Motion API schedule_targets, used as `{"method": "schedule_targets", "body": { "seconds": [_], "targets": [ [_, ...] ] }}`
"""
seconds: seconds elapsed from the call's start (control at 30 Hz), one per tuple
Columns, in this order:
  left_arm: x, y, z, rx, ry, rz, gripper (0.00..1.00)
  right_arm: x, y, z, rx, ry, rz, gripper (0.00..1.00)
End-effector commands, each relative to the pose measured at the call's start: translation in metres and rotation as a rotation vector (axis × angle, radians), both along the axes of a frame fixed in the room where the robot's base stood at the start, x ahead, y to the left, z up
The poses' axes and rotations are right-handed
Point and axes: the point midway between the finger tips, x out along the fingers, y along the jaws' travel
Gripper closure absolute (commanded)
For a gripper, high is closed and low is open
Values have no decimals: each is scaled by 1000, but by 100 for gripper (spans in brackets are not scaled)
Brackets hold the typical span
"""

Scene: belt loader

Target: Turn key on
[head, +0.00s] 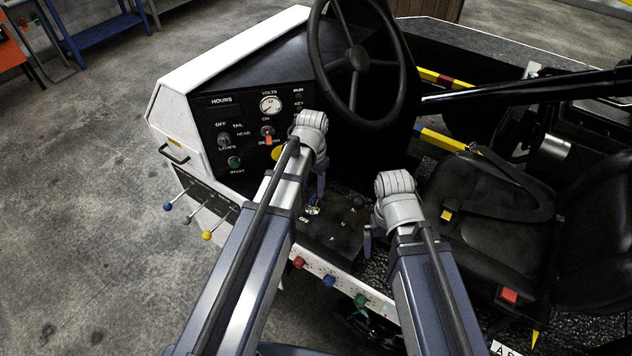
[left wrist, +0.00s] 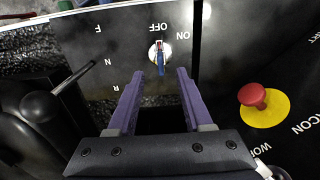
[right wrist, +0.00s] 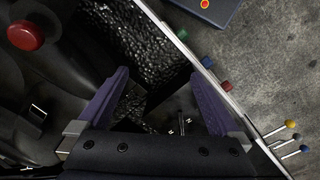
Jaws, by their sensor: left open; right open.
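The key switch (head: 313,210) is a small round silver switch with a blue key, on the black console panel beside the OFF label. In the left wrist view the key (left wrist: 160,62) stands roughly upright in line with OFF, with ON to its right. My left gripper (head: 320,188) is open and empty above the switch; in its wrist view the key shows between and just beyond the fingertips (left wrist: 158,75), apart from them. My right gripper (head: 367,243) is open and empty beside the console, over the dark floor near the seat; its fingers (right wrist: 160,76) show in its own view.
A red mushroom button (left wrist: 253,95) on a yellow disc is right of the key in the left wrist view. A black lever (left wrist: 42,105) rises at left by the F, N, R labels. The steering wheel (head: 357,58) overhangs the dashboard; the seat (head: 480,205) is at right.

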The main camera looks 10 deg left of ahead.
Motion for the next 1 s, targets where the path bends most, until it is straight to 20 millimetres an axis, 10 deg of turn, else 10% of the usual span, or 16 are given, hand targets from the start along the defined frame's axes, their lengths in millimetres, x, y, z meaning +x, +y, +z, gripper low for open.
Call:
{"method": "schedule_targets", "body": {
  "seconds": [1.0],
  "targets": [
    [1,1,-77,-1,-1,-1,50,0,0,-77,0,0,-2,0]
  ]
}}
